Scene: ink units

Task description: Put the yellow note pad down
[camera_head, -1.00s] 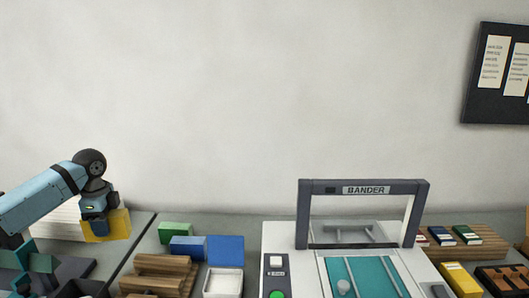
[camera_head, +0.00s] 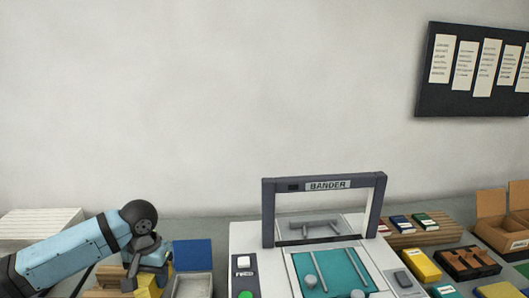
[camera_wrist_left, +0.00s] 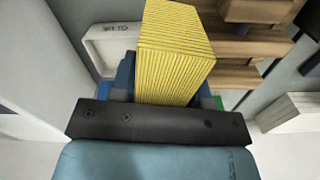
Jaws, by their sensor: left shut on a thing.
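The yellow note pad (camera_head: 148,288) is a thick block with fine lines along its side; it shows large in the left wrist view (camera_wrist_left: 175,50). My left gripper (camera_head: 152,272) is shut on it, with the fingers (camera_wrist_left: 165,85) on either side of its near end. In the head view the pad hangs low over the wooden rack (camera_head: 105,283), left of the white tray (camera_head: 194,285). The arm and gripper hide part of the pad and rack. I cannot tell if the pad touches anything beneath. My right gripper is not in view.
A blue panel (camera_head: 192,254) stands behind the white tray. The bander machine (camera_head: 244,241) with its arch is to the right. Beyond it are a yellow box (camera_head: 422,265), a dark brown wooden holder (camera_head: 466,262) and an open carton (camera_head: 500,238). White stacked sheets (camera_head: 38,222) lie at left.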

